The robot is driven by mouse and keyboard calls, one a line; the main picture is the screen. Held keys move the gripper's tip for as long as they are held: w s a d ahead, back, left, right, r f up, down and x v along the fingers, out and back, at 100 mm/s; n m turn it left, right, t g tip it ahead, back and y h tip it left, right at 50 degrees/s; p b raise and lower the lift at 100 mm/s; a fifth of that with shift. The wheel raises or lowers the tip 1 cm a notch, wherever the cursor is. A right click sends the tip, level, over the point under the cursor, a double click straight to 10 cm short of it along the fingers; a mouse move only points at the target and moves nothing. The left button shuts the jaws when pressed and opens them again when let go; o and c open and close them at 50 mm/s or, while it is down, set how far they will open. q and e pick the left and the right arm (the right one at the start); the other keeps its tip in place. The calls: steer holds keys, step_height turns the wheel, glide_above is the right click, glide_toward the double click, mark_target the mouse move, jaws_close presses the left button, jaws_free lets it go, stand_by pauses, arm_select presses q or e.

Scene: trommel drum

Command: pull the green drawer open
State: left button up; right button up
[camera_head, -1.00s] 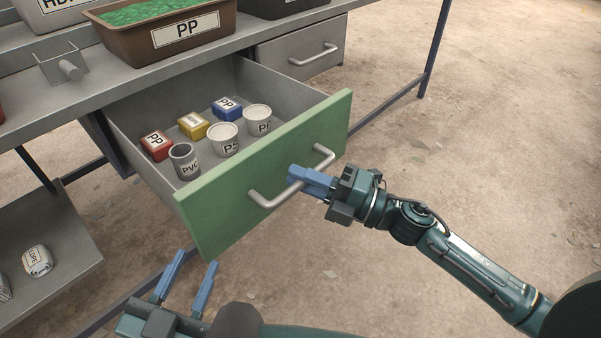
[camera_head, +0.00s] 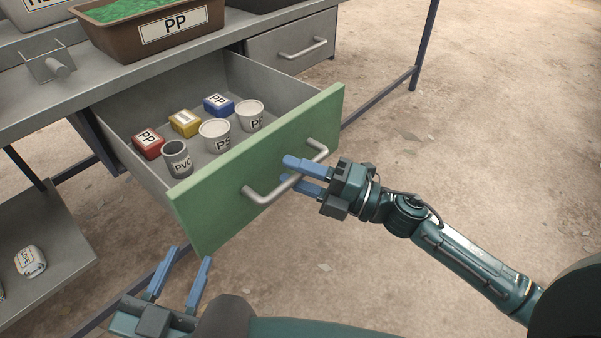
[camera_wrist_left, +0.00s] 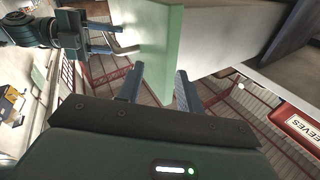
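The green drawer (camera_head: 225,190) stands pulled well out from under the bench, its inside showing. Its grey bar handle (camera_head: 262,194) is on the green front. My right gripper (camera_head: 289,171) is at the right part of the handle, its two blue fingers spread apart, one above and one below the bar. Whether they touch it I cannot tell. My left gripper (camera_head: 190,256) is open and empty, low in front of the drawer's left end. The left wrist view shows its spread fingers below the green front (camera_wrist_left: 172,55).
The drawer holds several labelled small boxes and cups, among them a red box (camera_head: 148,145) and a grey cup (camera_head: 177,159). A brown PP bin (camera_head: 115,45) stands on the bench. A closed grey drawer (camera_head: 290,48) is at right. Open floor lies to the right.

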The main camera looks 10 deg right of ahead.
steer(key=v, duration=1.3)
steer(key=shift+p, duration=0.35)
steer(key=shift+d, duration=0.1)
